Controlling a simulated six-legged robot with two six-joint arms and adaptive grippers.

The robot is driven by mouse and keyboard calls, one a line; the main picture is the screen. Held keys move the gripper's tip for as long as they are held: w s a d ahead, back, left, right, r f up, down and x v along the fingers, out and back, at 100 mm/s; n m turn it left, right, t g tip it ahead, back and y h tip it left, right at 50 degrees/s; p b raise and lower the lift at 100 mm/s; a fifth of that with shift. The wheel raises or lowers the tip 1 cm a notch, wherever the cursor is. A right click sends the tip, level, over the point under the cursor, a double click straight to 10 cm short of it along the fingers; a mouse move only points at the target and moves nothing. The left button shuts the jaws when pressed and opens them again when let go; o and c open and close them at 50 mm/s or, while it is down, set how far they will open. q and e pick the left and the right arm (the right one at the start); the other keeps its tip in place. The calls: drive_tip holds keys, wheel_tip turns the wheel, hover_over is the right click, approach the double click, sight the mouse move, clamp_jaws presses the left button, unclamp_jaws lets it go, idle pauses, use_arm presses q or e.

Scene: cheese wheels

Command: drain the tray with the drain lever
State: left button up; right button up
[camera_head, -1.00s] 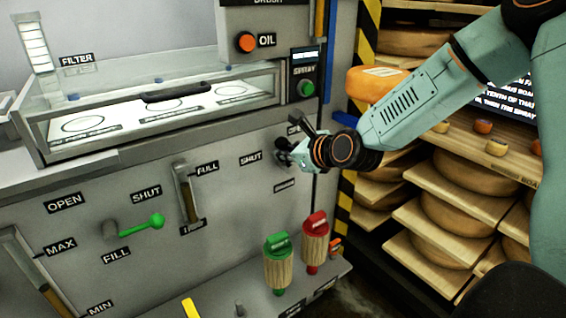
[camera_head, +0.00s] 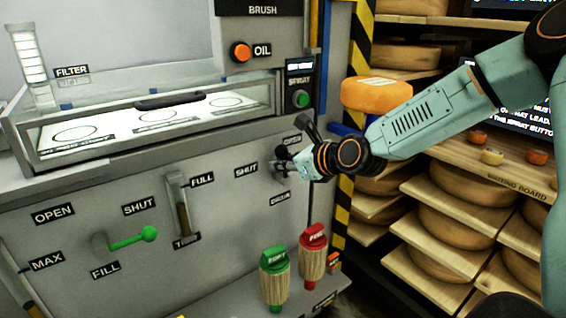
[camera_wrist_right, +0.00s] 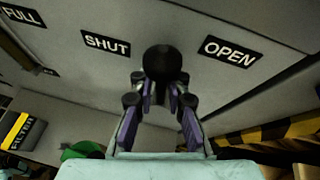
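The clear-walled tray (camera_head: 222,90) sits on top of the grey cabinet, with circles marked on its white floor. The drain lever (camera_head: 278,168) is on the cabinet front at right, between a SHUT label and a partly hidden label. In the right wrist view its dark round knob (camera_wrist_right: 162,62) faces me between the SHUT and OPEN labels. My right gripper (camera_head: 291,166) is at the lever; in the wrist view its fingers (camera_wrist_right: 160,95) close in on both sides of the knob. The knob hides the lever's shaft and part of the fingertips. My left gripper is not in view.
A green fill lever (camera_head: 135,240) and a level gauge (camera_head: 181,208) are left of my gripper. A green-topped brush (camera_head: 274,278) and a red-topped brush (camera_head: 312,255) stand below. An orange cheese wheel (camera_head: 376,95) and shelves of wheels (camera_head: 450,225) are at right.

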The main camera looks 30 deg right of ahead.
drive_tip(key=o, duration=0.3)
drive_tip(key=shift+w+r, duration=0.1)
drive_tip(key=shift+r, duration=0.05)
wheel_tip(320, 180, up, 10)
drive_tip(key=shift+f, duration=0.1)
idle(0.5)
